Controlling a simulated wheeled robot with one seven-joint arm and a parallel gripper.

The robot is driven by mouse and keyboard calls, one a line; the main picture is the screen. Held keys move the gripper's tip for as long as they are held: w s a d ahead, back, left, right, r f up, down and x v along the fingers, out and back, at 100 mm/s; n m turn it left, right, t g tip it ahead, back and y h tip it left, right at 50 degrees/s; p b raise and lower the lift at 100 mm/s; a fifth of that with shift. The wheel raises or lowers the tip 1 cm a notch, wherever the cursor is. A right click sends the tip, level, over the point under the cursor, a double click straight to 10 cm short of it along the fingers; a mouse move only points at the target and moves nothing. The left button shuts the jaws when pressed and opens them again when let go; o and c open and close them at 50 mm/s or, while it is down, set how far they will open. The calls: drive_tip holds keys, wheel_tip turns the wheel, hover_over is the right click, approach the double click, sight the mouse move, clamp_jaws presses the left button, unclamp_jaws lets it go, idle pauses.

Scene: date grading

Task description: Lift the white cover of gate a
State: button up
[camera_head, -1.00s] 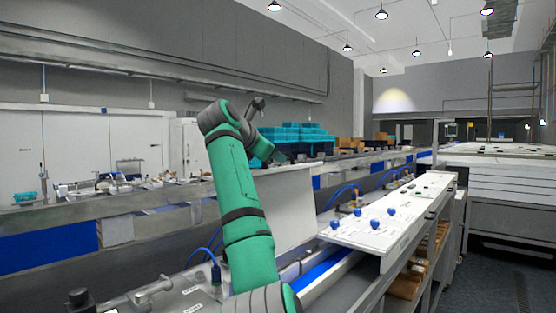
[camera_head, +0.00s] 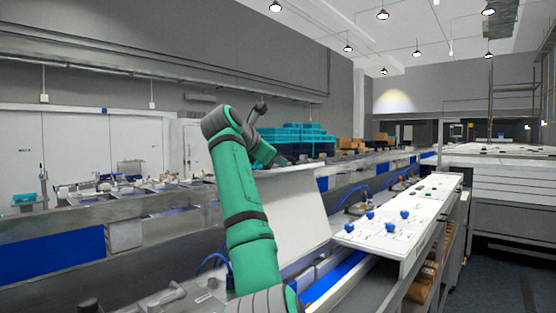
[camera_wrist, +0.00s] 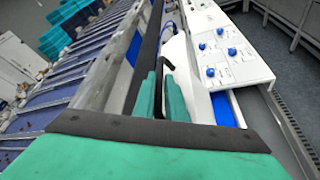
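The white cover (camera_head: 302,212) stands raised and leaning behind my green arm in the head view, and the arm hides its left part. My gripper (camera_head: 276,158) is at the cover's top edge. In the wrist view, the two teal fingers of my gripper (camera_wrist: 160,98) are close together around a thin dark piece. A white surface that looks like the cover (camera_wrist: 186,80) lies just right of the fingers. My wrist hides the lower part of this view. I cannot read any gate label.
A white control panel (camera_head: 388,243) with blue knobs stands right of the cover. A blue channel (camera_head: 335,280) runs below it. Blue hoses and small fittings stand along the line. Teal crates (camera_head: 298,138) are stacked farther back. A grey aisle floor is open at right.

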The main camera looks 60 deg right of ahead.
drive_tip(key=shift+o, duration=0.2)
drive_tip(key=shift+a, duration=0.1)
drive_tip(key=v, duration=1)
drive_tip(key=shift+w, duration=0.15)
drive_tip(key=shift+a+r, duration=0.1)
drive_tip(key=shift+a, duration=0.1)
drive_tip(key=shift+s, duration=0.25)
drive_tip(key=shift+w, duration=0.1)
